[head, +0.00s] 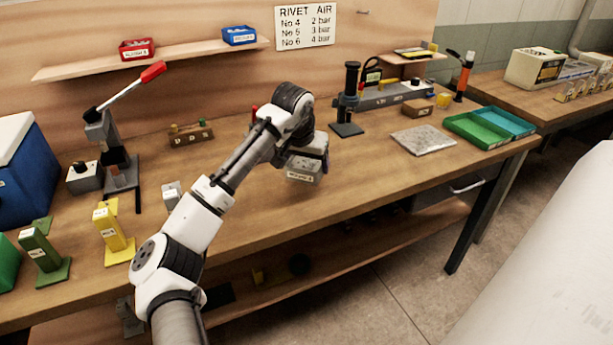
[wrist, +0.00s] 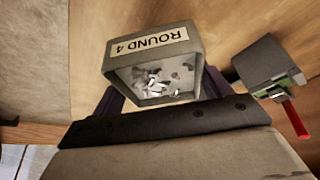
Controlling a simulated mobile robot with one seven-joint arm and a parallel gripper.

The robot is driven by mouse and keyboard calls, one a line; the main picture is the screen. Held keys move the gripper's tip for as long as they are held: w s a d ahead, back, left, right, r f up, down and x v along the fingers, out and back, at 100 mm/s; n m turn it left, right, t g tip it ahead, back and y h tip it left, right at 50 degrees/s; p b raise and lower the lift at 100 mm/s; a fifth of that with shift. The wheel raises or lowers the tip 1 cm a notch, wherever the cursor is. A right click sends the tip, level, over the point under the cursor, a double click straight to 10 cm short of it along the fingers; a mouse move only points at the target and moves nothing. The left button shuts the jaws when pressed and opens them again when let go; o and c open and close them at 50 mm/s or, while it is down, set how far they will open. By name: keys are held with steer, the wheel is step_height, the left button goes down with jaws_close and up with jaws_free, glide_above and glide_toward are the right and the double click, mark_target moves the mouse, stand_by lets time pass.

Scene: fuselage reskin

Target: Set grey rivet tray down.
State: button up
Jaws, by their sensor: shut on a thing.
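The grey rivet tray (head: 303,174) is in my gripper (head: 312,155) over the middle of the wooden bench in the head view. In the wrist view the tray (wrist: 194,62) carries a "ROUND 4" label, which appears upside down, and several small pale rivets lie inside it. The dark fingers of my gripper (wrist: 160,92) are on both sides of the tray. I cannot tell whether the tray's underside touches the bench.
A mottled grey slab (head: 423,140) lies right of the tray, with a green tray (head: 470,130) beyond it. A black stand (head: 347,128) is behind. Wood (head: 345,180) between tray and slab is bare. A grey block (wrist: 262,62) with a red handle shows in the wrist view.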

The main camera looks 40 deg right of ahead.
mark_target(306, 189)
steer(key=shift+f+p, duration=0.4)
steer(key=shift+f, duration=2.25)
steer(key=shift+f, duration=0.2)
steer(key=o, duration=1.1)
steer(key=shift+r, duration=0.15)
